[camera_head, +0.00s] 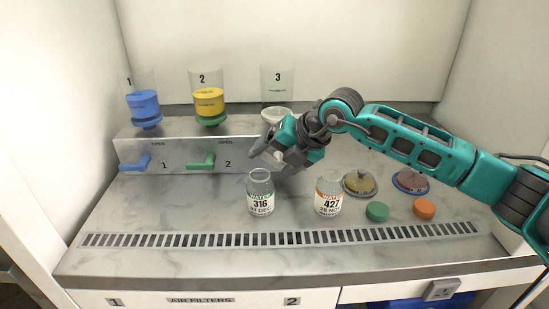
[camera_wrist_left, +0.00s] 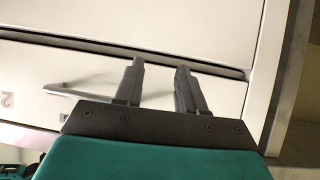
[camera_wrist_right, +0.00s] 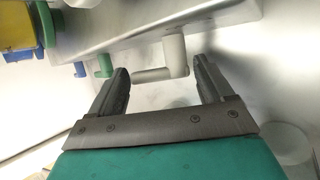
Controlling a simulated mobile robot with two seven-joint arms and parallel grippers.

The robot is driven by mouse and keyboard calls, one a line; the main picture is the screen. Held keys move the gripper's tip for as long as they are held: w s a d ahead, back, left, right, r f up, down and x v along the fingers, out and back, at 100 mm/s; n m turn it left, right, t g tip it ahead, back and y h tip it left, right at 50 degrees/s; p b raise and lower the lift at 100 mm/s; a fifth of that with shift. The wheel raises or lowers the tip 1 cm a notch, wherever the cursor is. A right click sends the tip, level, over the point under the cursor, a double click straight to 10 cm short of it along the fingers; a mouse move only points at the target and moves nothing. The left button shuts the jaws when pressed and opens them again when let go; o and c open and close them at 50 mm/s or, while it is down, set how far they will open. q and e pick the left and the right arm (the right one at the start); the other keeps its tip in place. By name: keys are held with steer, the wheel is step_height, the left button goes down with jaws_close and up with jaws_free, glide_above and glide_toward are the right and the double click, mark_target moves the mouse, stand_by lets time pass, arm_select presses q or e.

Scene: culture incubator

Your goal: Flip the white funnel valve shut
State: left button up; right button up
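The white funnel valve is an L-shaped lever on the front panel; in the right wrist view its arm (camera_wrist_right: 153,75) points left from its hub (camera_wrist_right: 175,52). The white-based funnel marked 3 (camera_head: 277,84) stands above it in the head view. My right gripper (camera_wrist_right: 160,66) is open, its two fingers on either side of the lever; I cannot tell whether they touch it. In the head view my right gripper (camera_head: 268,153) largely covers the lever. My left gripper (camera_wrist_left: 160,66) is open and empty in front of the cabinet front, outside the head view.
Blue (camera_head: 136,162) and green (camera_head: 202,162) levers sit left on the same panel, under the blue (camera_head: 143,103) and yellow (camera_head: 209,101) funnels. Bottles marked 316 (camera_head: 260,204) and 427 (camera_head: 327,207) stand in front. Green (camera_head: 377,211) and orange (camera_head: 424,208) caps lie right.

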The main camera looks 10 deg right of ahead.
steer(key=c, duration=0.8)
arm_select(q)
steer(key=shift+s+f, duration=0.1)
steer(key=shift+f, duration=0.05)
arm_select(e)
steer(key=shift+a+r+h+p, duration=0.1)
steer(key=shift+a+h+p, duration=0.05)
steer(key=shift+h+p, duration=0.55)
steer(key=shift+w+a+n+g+h+p, duration=0.15)
steer(key=shift+n+g+h+p, duration=0.15)
steer(key=shift+h, duration=0.4)
steer(key=shift+a+f+h, duration=0.1)
steer(key=shift+f+h, duration=0.15)
steer(key=shift+h, duration=0.45)
steer(key=shift+f+n+g+h, duration=0.15)
steer(key=shift+n+g+h, duration=0.2)
steer(key=shift+h, duration=0.45)
arm_select(q)
steer(key=shift+s+a+r, duration=0.15)
steer(key=shift+a+r, duration=0.2)
steer(key=shift+a, duration=0.1)
arm_select(e)
steer(key=shift+a+f+h, duration=0.1)
steer(key=shift+h, duration=0.3)
arm_select(q)
steer(key=shift+r, duration=0.15)
